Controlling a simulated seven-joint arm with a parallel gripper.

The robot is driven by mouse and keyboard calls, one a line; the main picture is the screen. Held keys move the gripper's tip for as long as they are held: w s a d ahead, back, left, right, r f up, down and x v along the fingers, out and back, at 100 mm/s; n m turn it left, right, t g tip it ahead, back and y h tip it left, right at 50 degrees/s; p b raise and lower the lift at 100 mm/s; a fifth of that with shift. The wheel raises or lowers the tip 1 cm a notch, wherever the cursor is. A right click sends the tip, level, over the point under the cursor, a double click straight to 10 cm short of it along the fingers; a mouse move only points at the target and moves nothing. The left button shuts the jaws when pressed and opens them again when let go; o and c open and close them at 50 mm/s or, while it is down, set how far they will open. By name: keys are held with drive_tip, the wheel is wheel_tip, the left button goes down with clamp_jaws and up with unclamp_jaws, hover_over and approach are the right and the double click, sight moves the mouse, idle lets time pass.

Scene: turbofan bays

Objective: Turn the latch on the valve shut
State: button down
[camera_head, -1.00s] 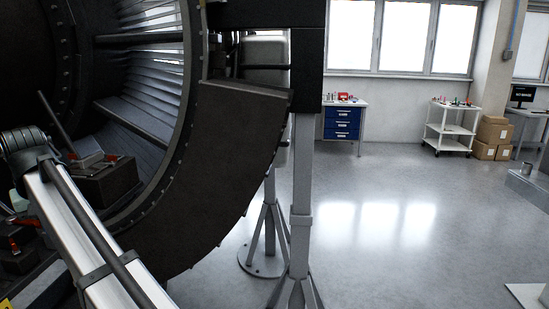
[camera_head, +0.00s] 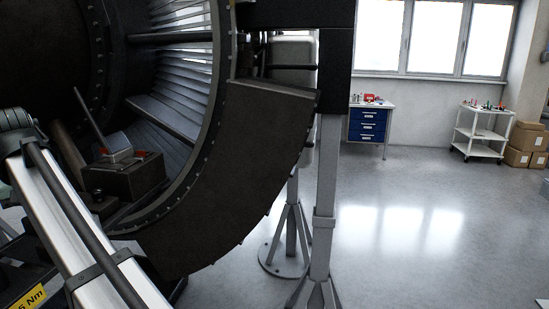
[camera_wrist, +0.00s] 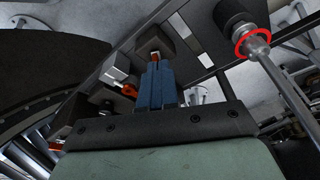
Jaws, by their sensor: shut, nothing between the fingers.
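My gripper (camera_wrist: 157,68) shows in the wrist view, with its blue fingers shut and empty. Just beyond the fingertips, a small orange-red part (camera_wrist: 155,56) sits against a dark block (camera_wrist: 154,40); I cannot tell whether the fingers touch it. Another orange-red lever-like part (camera_wrist: 128,89) lies left of the fingers beside dark blocks. I cannot tell which of these is the valve's latch. In the head view, a dark box (camera_head: 125,178) with small red parts on top sits inside the engine's lower rim. A thin rod leans up beside it. My gripper is not visible there.
The engine's large dark ring (camera_head: 225,190) fills the left of the head view. A grey stand post (camera_head: 325,210) rises beside it. In the wrist view, a metal rod with a red ring (camera_wrist: 253,38) and black end is at upper right. Open floor lies right.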

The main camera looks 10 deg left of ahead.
drive_tip(key=x, duration=0.3)
drive_tip(key=shift+s+d+f, duration=0.2)
drive_tip(key=shift+d+f, duration=0.1)
drive_tip(key=shift+f, duration=0.2)
drive_tip(key=shift+w+a, duration=0.1)
idle(0.3)
drive_tip(key=shift+w+d, duration=0.2)
drive_tip(key=shift+w, duration=0.15)
drive_tip(key=shift+s+d, duration=0.25)
drive_tip(key=shift+d, duration=0.05)
drive_tip(key=a+v, duration=0.1)
drive_tip(key=v, duration=0.5)
drive_tip(key=shift+w, duration=0.35)
